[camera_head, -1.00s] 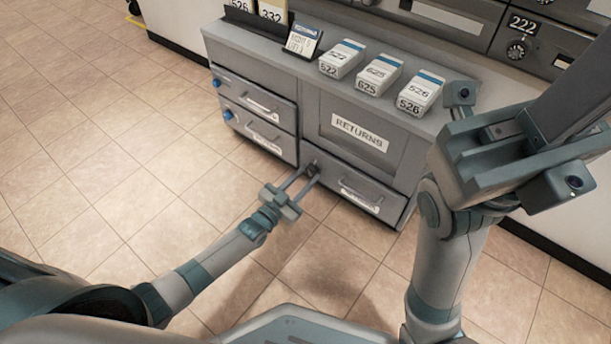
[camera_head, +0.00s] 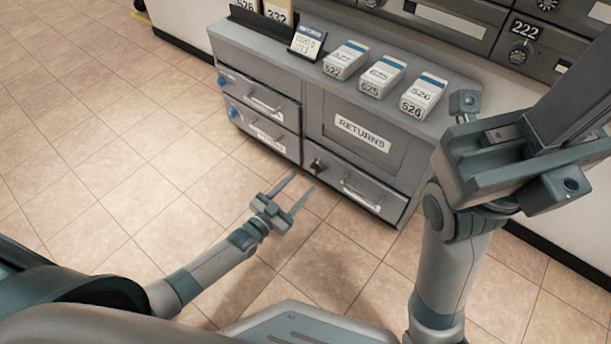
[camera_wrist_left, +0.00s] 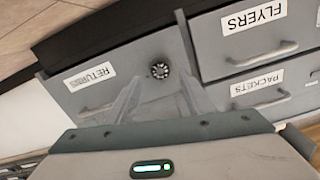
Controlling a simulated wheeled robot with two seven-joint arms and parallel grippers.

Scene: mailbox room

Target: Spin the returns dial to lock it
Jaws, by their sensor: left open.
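The returns dial (camera_head: 317,166) is a small dark round knob at the left end of the lower drawer, below the panel labelled RETURNS (camera_head: 363,132). In the left wrist view the dial (camera_wrist_left: 160,70) faces the camera between the finger lines, on the drawer face with a RETURNS label (camera_wrist_left: 90,77). My left gripper (camera_head: 302,181) is open and empty, in front of the dial and apart from it. Its two fingers also show in the left wrist view (camera_wrist_left: 158,62). My right arm (camera_head: 445,240) stands at the right; its fingers cannot be made out.
The grey cabinet (camera_head: 258,60) has two drawers with blue knobs at left. Several labelled boxes (camera_head: 383,77) and a small card stand (camera_head: 306,42) are on top. Mailboxes (camera_head: 520,45) line the wall behind. The tiled floor (camera_head: 110,150) to the left is clear.

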